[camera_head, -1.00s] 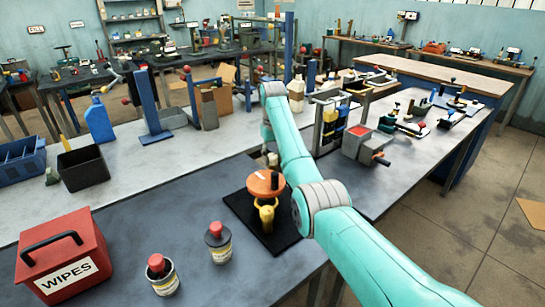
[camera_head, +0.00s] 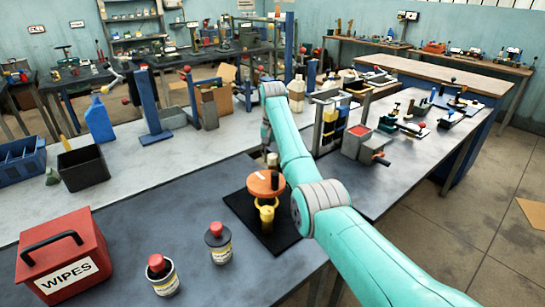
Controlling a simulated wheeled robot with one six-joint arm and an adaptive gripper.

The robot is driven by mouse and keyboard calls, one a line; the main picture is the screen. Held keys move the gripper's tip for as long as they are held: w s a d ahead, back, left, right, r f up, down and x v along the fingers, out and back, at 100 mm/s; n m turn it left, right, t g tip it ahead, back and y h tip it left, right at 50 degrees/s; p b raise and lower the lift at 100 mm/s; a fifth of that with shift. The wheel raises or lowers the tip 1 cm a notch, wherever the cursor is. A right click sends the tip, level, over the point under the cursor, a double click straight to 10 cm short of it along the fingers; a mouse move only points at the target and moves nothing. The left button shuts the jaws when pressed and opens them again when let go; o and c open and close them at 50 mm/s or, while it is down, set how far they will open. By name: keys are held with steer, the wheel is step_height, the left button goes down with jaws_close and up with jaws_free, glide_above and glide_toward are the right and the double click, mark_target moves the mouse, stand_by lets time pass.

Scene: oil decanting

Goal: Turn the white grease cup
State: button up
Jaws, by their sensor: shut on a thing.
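My arm reaches over the bench and bends down at its far end. My gripper (camera_head: 267,146) is small and partly hidden behind my forearm. It points down just behind the orange disc and is shut on a small pale piece, the white grease cup (camera_head: 272,160), of which only a little shows. The orange disc (camera_head: 262,184) with a dark knob sits on a yellow stand (camera_head: 267,213) on a black mat (camera_head: 241,209). The finer contact between fingers and cup is too small to make out.
Two small cans with red tops, one (camera_head: 162,276) in front and one (camera_head: 218,243) behind it, stand left of the mat. A red wipes box (camera_head: 63,262) is at the front left. A grey box device (camera_head: 358,144) stands right of my arm. The bench between cans and bins is clear.

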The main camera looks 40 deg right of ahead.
steer(key=shift+m, duration=1.1)
steer(key=o, duration=1.1)
steer(key=shift+o, duration=0.2)
